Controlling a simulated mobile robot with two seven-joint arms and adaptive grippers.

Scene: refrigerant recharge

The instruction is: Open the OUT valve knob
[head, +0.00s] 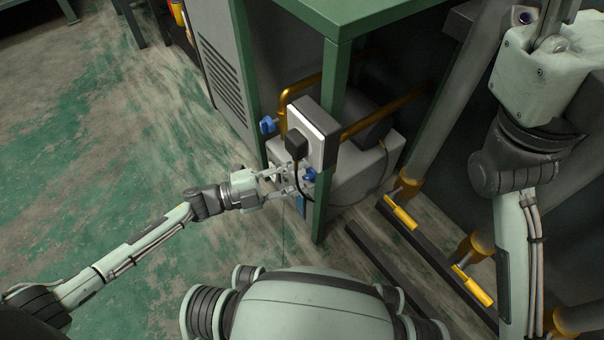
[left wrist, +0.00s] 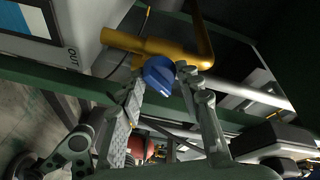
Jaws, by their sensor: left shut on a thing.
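A blue valve knob (left wrist: 158,75) sits by the brass pipe (left wrist: 160,46), near the "OUT" label (left wrist: 72,60) on a pale housing in the left wrist view. My left gripper (left wrist: 161,82) is shut on this knob, with one finger on each side of it. In the head view the left gripper (head: 293,180) reaches in from the left, and the knob (head: 309,175) shows at its fingertips. A second blue knob (head: 268,125) is farther back on a brass pipe, apart from the gripper. My right arm is at the right; its gripper is out of view.
A green frame post (head: 327,150) stands just right of the gripper. A grey box with a black plug (head: 296,146) hangs above it. A pale unit (head: 365,172) stands behind the post. Yellow-handled pipe fittings (head: 400,212) are at the right.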

